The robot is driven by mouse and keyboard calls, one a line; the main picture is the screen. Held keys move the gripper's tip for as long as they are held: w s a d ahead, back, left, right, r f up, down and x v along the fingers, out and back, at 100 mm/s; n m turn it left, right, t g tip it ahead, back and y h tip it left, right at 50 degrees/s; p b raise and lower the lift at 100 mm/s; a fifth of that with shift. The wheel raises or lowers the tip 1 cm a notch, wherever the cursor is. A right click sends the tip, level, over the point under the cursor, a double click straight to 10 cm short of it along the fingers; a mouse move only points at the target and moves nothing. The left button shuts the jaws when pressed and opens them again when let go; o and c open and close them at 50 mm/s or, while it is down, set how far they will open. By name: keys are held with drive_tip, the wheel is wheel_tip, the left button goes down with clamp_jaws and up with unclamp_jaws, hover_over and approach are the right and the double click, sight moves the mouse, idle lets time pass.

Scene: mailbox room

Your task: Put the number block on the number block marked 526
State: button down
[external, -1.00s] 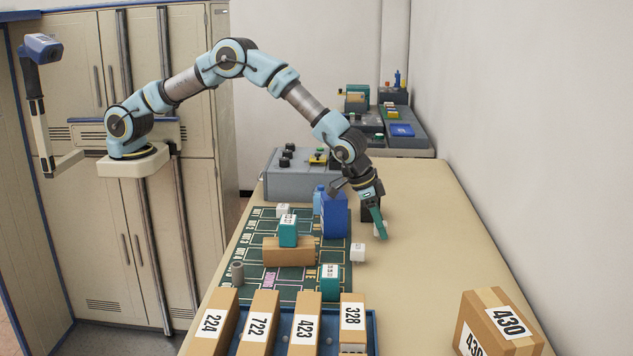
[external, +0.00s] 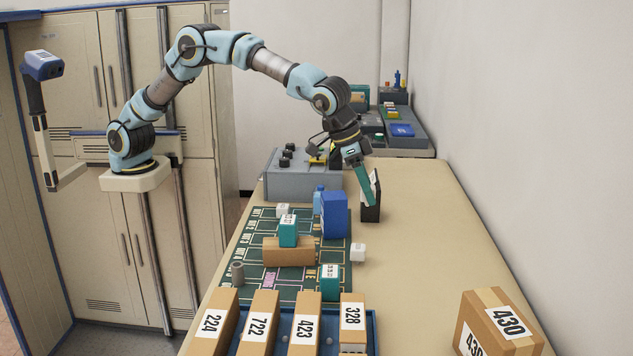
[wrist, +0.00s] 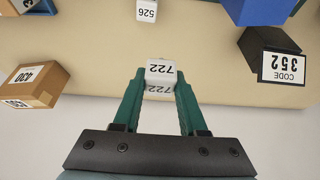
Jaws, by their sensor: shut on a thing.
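A white number block marked 722 (wrist: 160,74) is between the two teal fingers of my gripper (wrist: 160,86) in the wrist view, held above the table. In the external view my gripper (external: 369,202) is raised near the black block, and the held block cannot be made out there. The white number block marked 526 (wrist: 147,11) shows at the top of the wrist view. A white block on the table right of the green mat (external: 358,252) appears to be the same one, apart from my gripper and nearer the external camera.
A black block labelled CODE 352 (wrist: 283,66) and a blue block (external: 334,214) stand close by. A cardboard box marked 430 (external: 498,325) is at the front right. Numbered boxes stand in a blue tray (external: 372,318). The table's right side is mostly clear.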

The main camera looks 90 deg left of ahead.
drive_tip(key=s+d, duration=0.2)
drive_tip(key=d, duration=0.1)
drive_tip(key=p, duration=0.1)
hover_over(358, 246)
wheel_tip(358, 246, down, 4)
drive_tip(key=shift+d+f, duration=0.1)
drive_tip(key=shift+f, duration=0.1)
drive_tip(key=shift+f+p, duration=0.75)
drive_tip(key=shift+f, duration=1.4)
drive_tip(key=shift+f, duration=0.2)
drive_tip(key=shift+c, duration=2.3)
unclamp_jaws()
drive_tip(key=shift+r, duration=0.15)
